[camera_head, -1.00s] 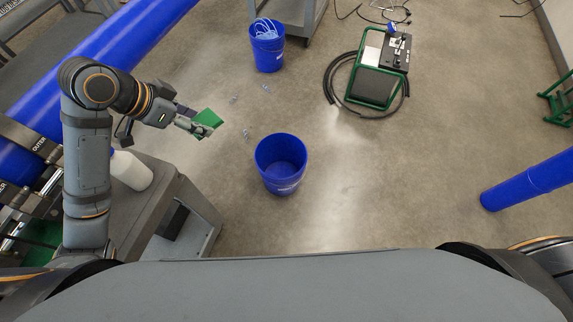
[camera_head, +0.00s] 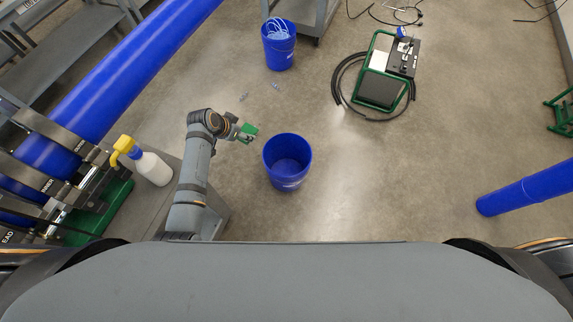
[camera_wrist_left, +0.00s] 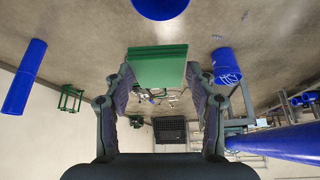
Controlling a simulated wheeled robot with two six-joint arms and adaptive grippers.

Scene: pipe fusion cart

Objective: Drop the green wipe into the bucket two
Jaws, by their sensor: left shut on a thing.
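The green wipe (camera_head: 250,130) is held in my left gripper (camera_head: 242,132), up and to the left of the empty blue bucket (camera_head: 287,162) in the head view. In the left wrist view the wipe (camera_wrist_left: 158,66) sits between the two fingers of the gripper (camera_wrist_left: 158,82), which is shut on it. The wipe appears apart from the bucket's rim. A second blue bucket (camera_head: 279,52) stands farther back with light blue loops in it. No number shows on either bucket. My right gripper is out of view.
A white spray bottle (camera_head: 153,168) with a yellow head stands left of my left arm. A large blue pipe (camera_head: 125,75) lies in the machine at left. A green-framed unit (camera_head: 381,88) with a black hose stands back right. Floor right of the near bucket is clear.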

